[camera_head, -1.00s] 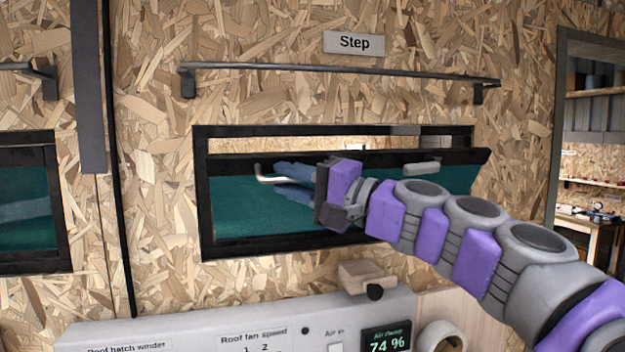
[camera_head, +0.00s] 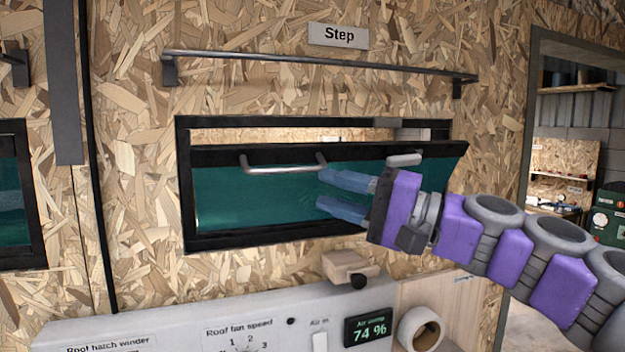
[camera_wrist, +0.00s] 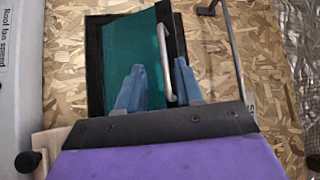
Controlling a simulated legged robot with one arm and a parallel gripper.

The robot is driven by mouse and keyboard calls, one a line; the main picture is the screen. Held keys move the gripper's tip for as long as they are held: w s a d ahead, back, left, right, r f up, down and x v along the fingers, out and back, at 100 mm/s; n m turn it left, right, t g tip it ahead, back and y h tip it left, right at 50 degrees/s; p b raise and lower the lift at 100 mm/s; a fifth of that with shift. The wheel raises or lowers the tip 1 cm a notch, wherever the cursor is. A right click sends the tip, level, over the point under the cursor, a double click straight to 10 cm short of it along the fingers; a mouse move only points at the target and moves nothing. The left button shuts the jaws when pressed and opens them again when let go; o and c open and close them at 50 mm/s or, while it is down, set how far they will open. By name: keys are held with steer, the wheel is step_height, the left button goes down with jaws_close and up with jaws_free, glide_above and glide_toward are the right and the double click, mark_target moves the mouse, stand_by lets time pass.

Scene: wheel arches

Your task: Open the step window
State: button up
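The step window (camera_head: 265,200) is a dark-framed teal pane below the "Step" sign (camera_head: 338,35). Its top edge is tilted out from the wall frame, leaving a gap along the top. A pale bar handle (camera_head: 285,168) runs along the upper part of the pane, and a small light catch (camera_head: 404,160) sits at the upper right. My gripper (camera_head: 330,196) is in front of the pane, right of the handle, with its blue fingers apart and nothing between them. In the wrist view the pane (camera_wrist: 125,60) and the handle (camera_wrist: 164,62) lie ahead of the open fingers (camera_wrist: 160,80).
A dark rail (camera_head: 320,66) runs along the wall above the window. Below it is a control panel (camera_head: 190,325) with a small wooden block (camera_head: 343,264) and a round roll-like opening (camera_head: 420,329). A doorway (camera_head: 575,150) is at the right.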

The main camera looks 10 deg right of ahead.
steer(key=v, duration=0.5)
steer(key=s+a+f+n+g+h, duration=0.3)
steer(key=s+a+f+g, duration=0.1)
steer(key=a+f, duration=0.6)
steer(key=s+a+f+n+g+h+b, duration=0.1)
steer(key=s+a+f+g+h, duration=0.15)
steer(key=f, duration=0.55)
steer(key=s+a+f+g+h+b, duration=0.1)
steer(key=s+f+h, duration=0.1)
steer(key=s+f, duration=0.35)
steer(key=s+d+f+g+h, duration=0.1)
steer(key=s+d+f+h, duration=0.15)
steer(key=f, duration=0.55)
steer(key=s+d+f+g+h, duration=0.1)
steer(key=s+f+g+h, duration=0.2)
steer(key=f, duration=0.5)
steer(key=s+d+f+h+b, duration=0.1)
steer(key=s+d+f+h, duration=0.3)
steer(key=s+d+f, duration=0.3)
steer(key=s+d+g, duration=0.1)
steer(key=s+d, duration=0.1)
steer(key=shift+s+d+f, duration=0.2)
steer(key=shift+d+f, duration=0.1)
steer(key=shift+d, duration=0.1)
steer(key=shift+a, duration=0.3)
steer(key=shift+d, duration=0.15)
